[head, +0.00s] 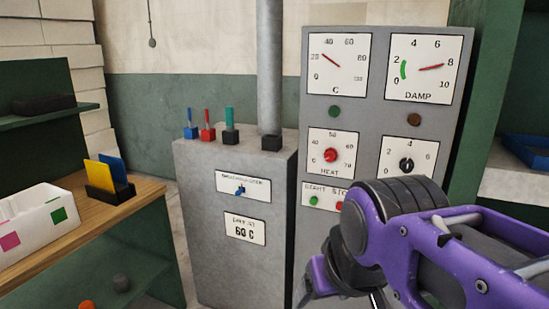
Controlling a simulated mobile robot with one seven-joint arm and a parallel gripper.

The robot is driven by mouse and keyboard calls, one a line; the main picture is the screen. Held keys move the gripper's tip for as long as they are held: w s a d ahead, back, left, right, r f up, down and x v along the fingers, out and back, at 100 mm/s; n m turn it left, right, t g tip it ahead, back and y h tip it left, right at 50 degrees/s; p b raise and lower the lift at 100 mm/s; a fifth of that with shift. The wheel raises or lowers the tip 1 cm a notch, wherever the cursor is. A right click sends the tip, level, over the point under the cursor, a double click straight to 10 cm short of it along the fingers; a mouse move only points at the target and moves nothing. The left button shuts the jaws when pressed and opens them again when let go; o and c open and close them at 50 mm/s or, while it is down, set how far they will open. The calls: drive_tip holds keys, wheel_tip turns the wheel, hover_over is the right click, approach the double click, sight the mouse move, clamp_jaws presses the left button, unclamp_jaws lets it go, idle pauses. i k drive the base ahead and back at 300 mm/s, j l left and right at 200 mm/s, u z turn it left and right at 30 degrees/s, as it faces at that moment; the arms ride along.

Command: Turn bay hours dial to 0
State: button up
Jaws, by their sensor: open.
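A black dial (406,165) sits on a white plate at the right of the grey control panel. Its scale shows 0, 2, 4 and 6, and its pointer looks to be near straight up or down; I cannot read it exactly. Any label under it is hidden by my purple and black arm, which crosses the lower right in front of the panel. I cannot make out the words "bay hours" anywhere. My gripper's fingertips do not show; the arm runs out of the bottom of the view.
A red HEAT dial (331,155) is left of the black dial. Gauges for C (339,63) and DAMP (424,68) are above. Green and red buttons (314,201) are below. A grey cabinet (205,275) with levers stands left, beyond a wooden bench (140,206) holding a white box (35,226).

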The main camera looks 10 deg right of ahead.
sight(406, 165)
drive_tip(key=z, duration=1.1)
